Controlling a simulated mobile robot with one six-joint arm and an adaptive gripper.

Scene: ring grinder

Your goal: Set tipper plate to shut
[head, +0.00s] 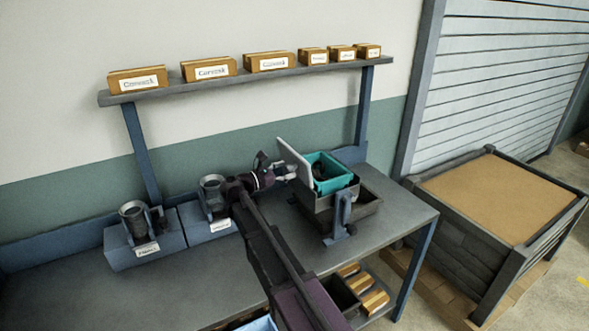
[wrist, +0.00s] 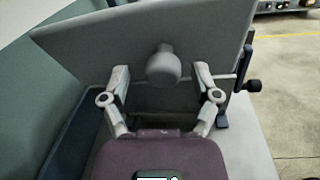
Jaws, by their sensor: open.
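The tipper plate (head: 294,160) is a pale grey panel standing tilted up at the left side of the teal bin (head: 330,172) in the head view. In the wrist view the plate (wrist: 105,50) fills the upper middle, with a round grey knob (wrist: 163,66) on its face. My gripper (wrist: 161,78) is open, its two fingers on either side of the knob with gaps showing. In the head view my gripper (head: 290,171) is close to the plate's left face. Whether the fingertips touch the plate, I cannot tell.
The teal bin sits in a dark tray on a stand (head: 341,215) on the grey bench (head: 205,287). A shelf (head: 200,86) with several boxes runs above. A large crate (head: 500,195) stands right.

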